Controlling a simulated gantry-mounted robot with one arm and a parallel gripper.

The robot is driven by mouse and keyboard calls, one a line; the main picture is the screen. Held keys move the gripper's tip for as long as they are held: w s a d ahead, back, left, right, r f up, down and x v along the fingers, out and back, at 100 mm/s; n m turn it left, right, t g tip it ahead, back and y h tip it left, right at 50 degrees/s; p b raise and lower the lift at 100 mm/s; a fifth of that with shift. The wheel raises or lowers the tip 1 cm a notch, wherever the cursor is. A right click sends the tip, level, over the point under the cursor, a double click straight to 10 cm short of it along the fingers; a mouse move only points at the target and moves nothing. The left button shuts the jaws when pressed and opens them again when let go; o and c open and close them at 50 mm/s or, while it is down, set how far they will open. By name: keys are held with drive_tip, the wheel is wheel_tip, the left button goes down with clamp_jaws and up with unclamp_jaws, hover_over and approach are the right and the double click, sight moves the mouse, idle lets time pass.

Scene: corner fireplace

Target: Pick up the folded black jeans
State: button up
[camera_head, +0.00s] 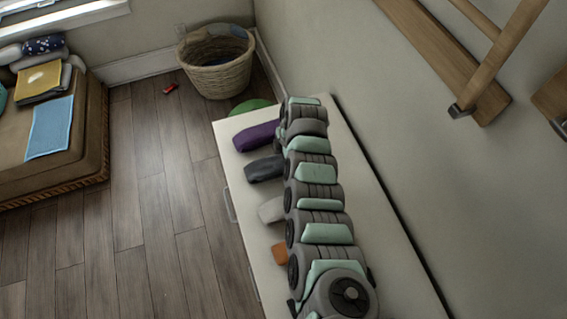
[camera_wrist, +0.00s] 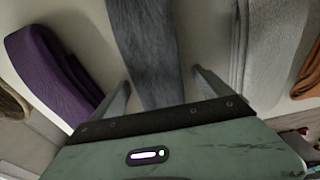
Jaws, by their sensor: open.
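The folded black jeans are most likely the dark grey-black folded cloth (camera_head: 264,168) on the white cabinet top (camera_head: 236,146), between a purple folded cloth and a pale one. In the wrist view the dark cloth (camera_wrist: 146,45) runs down the middle toward my gripper (camera_wrist: 161,77). My gripper is open, with one finger showing on each side of the cloth. I cannot tell how far above the cabinet top the fingertips are. In the head view my arm lies over the cabinet and hides the right end of the cloth and my gripper.
The purple folded cloth (camera_head: 256,136) lies on one side, a pale grey folded cloth (camera_head: 271,210) on the other, and an orange-brown item (camera_head: 280,253) further along. A wall stands close to the right. A wicker basket (camera_head: 216,76) and a small red object (camera_head: 170,88) are on the floor.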

drive_tip(key=shift+c, duration=0.2)
clamp_jaws()
idle(0.6)
